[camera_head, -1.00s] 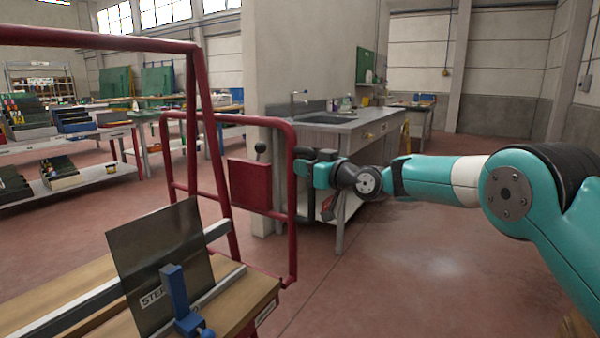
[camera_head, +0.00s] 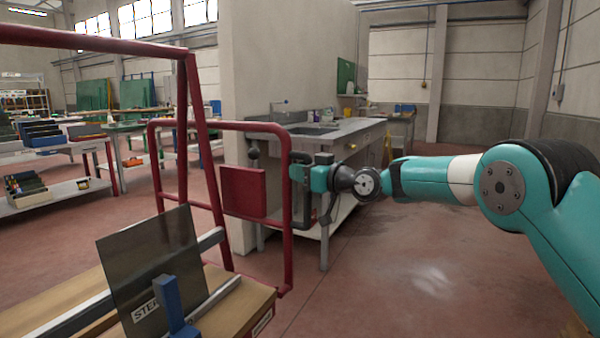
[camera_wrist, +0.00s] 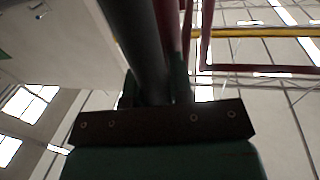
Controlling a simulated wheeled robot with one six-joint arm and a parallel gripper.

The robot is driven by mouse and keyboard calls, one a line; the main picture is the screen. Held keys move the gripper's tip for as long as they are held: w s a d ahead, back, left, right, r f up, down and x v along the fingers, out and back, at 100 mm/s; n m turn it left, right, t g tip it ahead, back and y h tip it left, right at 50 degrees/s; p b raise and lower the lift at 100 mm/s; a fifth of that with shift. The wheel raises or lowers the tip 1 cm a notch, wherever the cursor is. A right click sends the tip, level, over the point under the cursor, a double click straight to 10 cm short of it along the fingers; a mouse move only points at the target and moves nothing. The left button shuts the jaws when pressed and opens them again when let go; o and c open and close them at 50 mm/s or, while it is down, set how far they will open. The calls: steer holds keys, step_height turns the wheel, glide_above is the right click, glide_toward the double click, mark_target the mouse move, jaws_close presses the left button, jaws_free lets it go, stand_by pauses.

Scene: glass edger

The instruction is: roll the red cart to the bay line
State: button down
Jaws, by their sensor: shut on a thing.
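The red cart (camera_head: 192,150) fills the left of the head view. It has a red tube frame, a small red panel (camera_head: 243,191) and a wooden deck (camera_head: 246,303). A dark glass-like sheet (camera_head: 150,262) stands tilted on the deck, behind a blue clamp (camera_head: 170,300). The contact is partly hidden. I cannot make out a bay line.
A grey sink bench (camera_head: 340,130) stands just behind the gripper, against a pale wall (camera_head: 290,60). Racks and work tables (camera_head: 60,160) stand at the back left. Open reddish floor (camera_head: 400,270) lies at the right, under my arm.

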steer(key=c, duration=1)
jaws_free()
steer(key=shift+d, duration=0.1)
steer(key=b+v, duration=0.1)
steer(key=v, duration=1.6)
steer(key=shift+s+d, duration=0.1)
steer(key=shift+s, duration=0.1)
